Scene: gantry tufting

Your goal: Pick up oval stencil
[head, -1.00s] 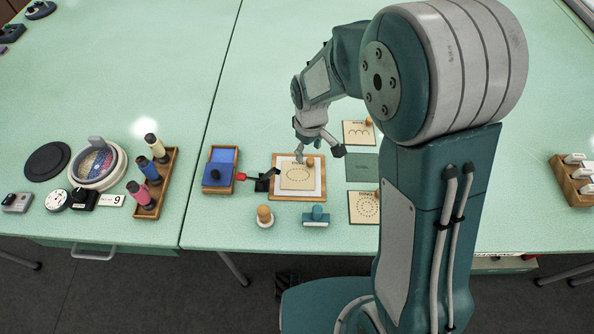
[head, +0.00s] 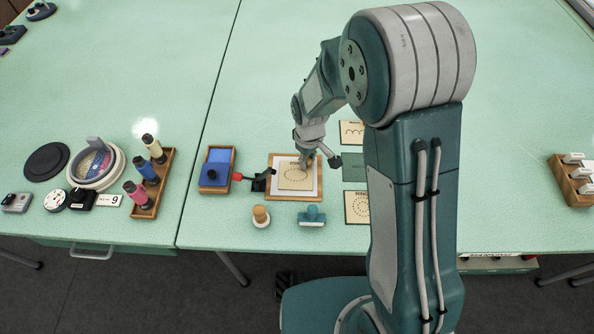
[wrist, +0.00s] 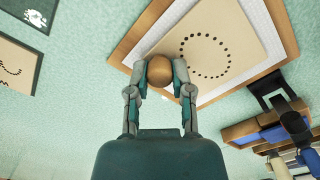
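The oval stencil (head: 295,178) is a tan square plate with a dotted oval and a round wooden knob. It is over a white sheet in a wood-framed board (head: 275,190). In the wrist view the stencil (wrist: 230,50) shows its dots clearly, with the knob at its near corner. My gripper (wrist: 160,74) has its two fingers drawn in on either side of the knob, seeming to touch it. In the head view my gripper (head: 312,160) is at the stencil's upper right and hides the knob. I see no clear gap under the stencil.
Other stencils (head: 354,132) (head: 357,207) and a dark green square lie right of the board. A blue pad box (head: 217,168) stands left. A wooden-handled tool (head: 261,216) and a teal stamp (head: 312,216) stand in front. A thread rack (head: 155,185) is further left.

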